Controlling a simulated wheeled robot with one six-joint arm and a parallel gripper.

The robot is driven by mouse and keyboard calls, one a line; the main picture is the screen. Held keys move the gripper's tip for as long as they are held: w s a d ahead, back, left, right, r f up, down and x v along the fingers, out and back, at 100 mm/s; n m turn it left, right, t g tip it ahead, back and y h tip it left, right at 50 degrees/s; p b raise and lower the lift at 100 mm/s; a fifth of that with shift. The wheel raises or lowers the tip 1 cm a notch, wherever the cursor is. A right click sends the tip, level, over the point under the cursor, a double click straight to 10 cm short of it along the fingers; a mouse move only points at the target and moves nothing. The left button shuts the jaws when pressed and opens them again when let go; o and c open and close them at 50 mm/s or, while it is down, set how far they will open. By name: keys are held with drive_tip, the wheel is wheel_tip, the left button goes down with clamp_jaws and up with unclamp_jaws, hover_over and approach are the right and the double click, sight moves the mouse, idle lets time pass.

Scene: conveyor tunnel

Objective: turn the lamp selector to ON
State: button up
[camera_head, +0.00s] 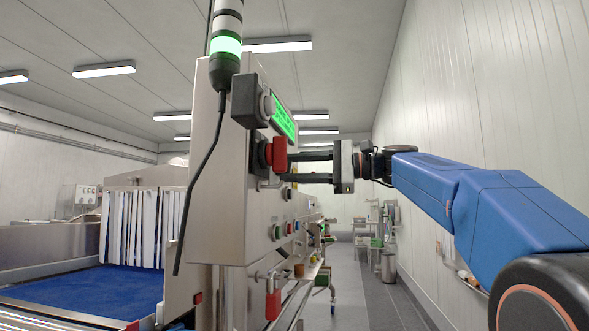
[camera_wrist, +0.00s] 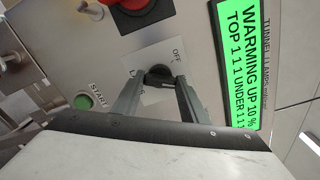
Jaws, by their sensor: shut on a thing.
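The lamp selector (camera_wrist: 158,74) is a small black knob on a pale plate in the wrist view. The word OFF is printed at its upper right; the label at its lower left is mostly covered by a finger. My gripper (camera_wrist: 160,82) is shut on the knob, one finger on each side. Which label the knob points to, I cannot tell. In the head view my gripper (camera_head: 287,168) reaches the panel from the right, by a red handle (camera_head: 279,155); the selector cannot be made out there.
A green display (camera_wrist: 233,60) beside the selector reads WARMING UP 10 %. A green START button (camera_wrist: 83,101) and a red control (camera_wrist: 134,4) are near. A control box (camera_head: 251,100) juts out above my fingers. A black cable (camera_head: 203,165) hangs left. The aisle (camera_head: 375,290) is open.

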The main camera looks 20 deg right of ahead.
drive_tip(key=shift+f+m, duration=0.1)
drive_tip(key=shift+m, duration=0.2)
drive_tip(key=o, duration=1)
drive_tip(key=shift+o, duration=0.2)
drive_tip(key=shift+d, duration=0.15)
drive_tip(key=v, duration=1.7)
